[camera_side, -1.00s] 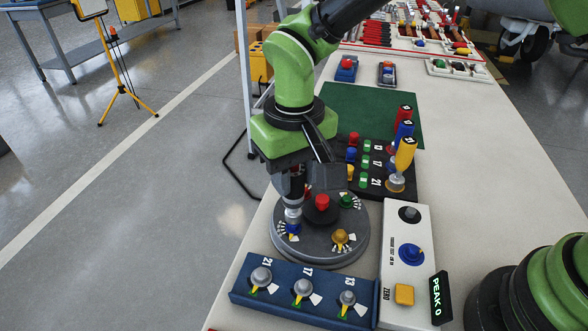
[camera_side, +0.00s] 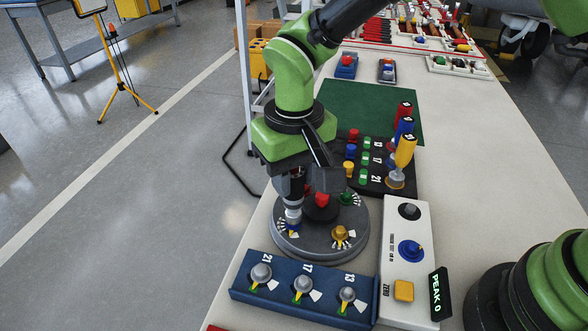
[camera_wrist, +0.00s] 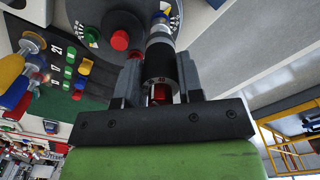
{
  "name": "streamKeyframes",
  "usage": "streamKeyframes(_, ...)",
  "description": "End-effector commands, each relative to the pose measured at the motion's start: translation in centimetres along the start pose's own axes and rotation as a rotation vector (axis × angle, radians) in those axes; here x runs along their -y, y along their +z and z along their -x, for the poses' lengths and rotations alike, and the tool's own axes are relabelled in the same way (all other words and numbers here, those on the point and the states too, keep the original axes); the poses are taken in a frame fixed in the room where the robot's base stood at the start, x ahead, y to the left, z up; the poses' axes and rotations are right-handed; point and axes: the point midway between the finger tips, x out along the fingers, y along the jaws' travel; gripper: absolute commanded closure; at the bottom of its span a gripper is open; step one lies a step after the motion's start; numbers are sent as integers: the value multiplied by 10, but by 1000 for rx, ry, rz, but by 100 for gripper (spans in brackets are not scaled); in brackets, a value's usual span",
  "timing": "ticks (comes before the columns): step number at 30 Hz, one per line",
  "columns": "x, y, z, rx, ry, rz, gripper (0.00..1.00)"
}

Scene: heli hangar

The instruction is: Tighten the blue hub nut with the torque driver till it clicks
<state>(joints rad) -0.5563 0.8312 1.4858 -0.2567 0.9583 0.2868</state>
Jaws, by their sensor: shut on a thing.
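My gripper (camera_side: 291,187) is shut on a torque driver and holds it upright over the left front of the round grey hub (camera_side: 345,253). The driver (camera_side: 293,213) has a dark body and a silver lower end; its dark body (camera_wrist: 160,60) shows between the fingers in the wrist view. The blue hub nut (camera_side: 293,228) is mostly hidden under the driver's tip. The tip appears to be on it, but exact seating cannot be told. A yellow nut (camera_side: 340,234), a green nut (camera_side: 346,198) and a central red knob (camera_side: 322,200) are also on the hub.
A blue block (camera_side: 325,303) with three silver sockets stands in front. A white tester (camera_side: 407,267) is at right, its display (camera_side: 437,296) reading PEAK 0. A dark rack (camera_side: 375,180) with coloured drivers (camera_side: 404,152) stands behind. The green mat (camera_side: 365,105) is clear.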

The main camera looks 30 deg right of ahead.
Motion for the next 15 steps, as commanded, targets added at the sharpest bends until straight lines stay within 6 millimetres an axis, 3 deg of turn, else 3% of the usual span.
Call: streamKeyframes(15, 0, 0, -8, 1, 0, 0, 98)
